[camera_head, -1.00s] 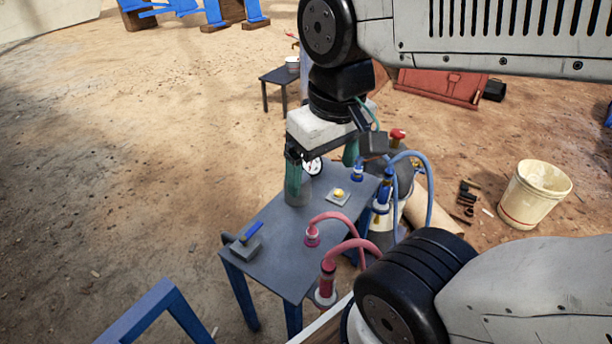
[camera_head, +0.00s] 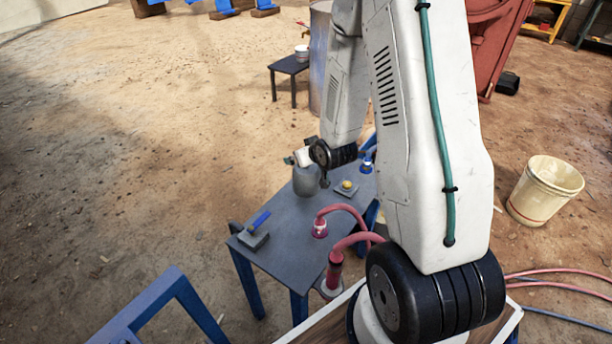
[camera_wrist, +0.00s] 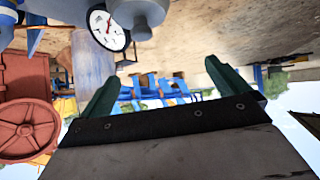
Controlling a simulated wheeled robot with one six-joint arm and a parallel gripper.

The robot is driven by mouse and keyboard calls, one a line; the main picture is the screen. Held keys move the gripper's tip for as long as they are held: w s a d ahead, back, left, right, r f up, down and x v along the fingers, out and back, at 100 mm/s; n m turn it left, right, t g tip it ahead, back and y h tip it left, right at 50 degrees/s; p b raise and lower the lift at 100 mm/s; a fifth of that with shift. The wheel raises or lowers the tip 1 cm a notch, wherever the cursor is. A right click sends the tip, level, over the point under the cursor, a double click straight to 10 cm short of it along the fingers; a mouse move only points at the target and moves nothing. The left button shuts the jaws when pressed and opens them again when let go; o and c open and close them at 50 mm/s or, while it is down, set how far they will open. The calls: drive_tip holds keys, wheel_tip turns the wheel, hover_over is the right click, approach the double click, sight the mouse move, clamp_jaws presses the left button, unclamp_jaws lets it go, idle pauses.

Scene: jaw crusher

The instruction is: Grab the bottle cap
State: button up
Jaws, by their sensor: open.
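A grey rounded bottle (camera_head: 306,182) stands on the dark table, its top partly hidden by my wrist. In the wrist view, which is upside down, a grey body (camera_wrist: 140,10) with a small grey knob at its end (camera_wrist: 141,32) looks like the bottle and its cap. My gripper (camera_wrist: 161,69) is open and empty, its two green fingers spread apart. The knob appears between the fingers' directions but beyond their tips, not touching them. In the head view my gripper (camera_head: 292,159) is small, near the bottle's top, pointing left and away.
The dark table (camera_head: 285,235) also holds a block with a blue lever (camera_head: 256,231), a yellow button on a plate (camera_head: 346,188) and red hoses (camera_head: 345,211). A round gauge (camera_wrist: 109,30) is beside the bottle. A cream bucket (camera_head: 545,190) stands on the ground at right.

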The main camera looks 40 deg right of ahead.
sight(309, 171)
drive_tip(key=f+t, duration=0.1)
drive_tip(key=f, duration=0.2)
drive_tip(key=s+d+f+t, duration=0.1)
drive_tip(key=f, duration=0.2)
drive_tip(key=s+d+f+m+t, duration=0.1)
drive_tip(key=f, duration=0.2)
drive_tip(key=shift+s+d+f+h, duration=0.1)
drive_tip(key=shift+s+d+h, duration=0.1)
drive_tip(key=shift+h, duration=0.1)
drive_tip(key=x, duration=0.7)
drive_tip(key=shift+w+a, duration=0.15)
drive_tip(key=shift+w, duration=0.3)
drive_tip(key=c, duration=1)
drive_tip(key=shift+o, duration=0.2)
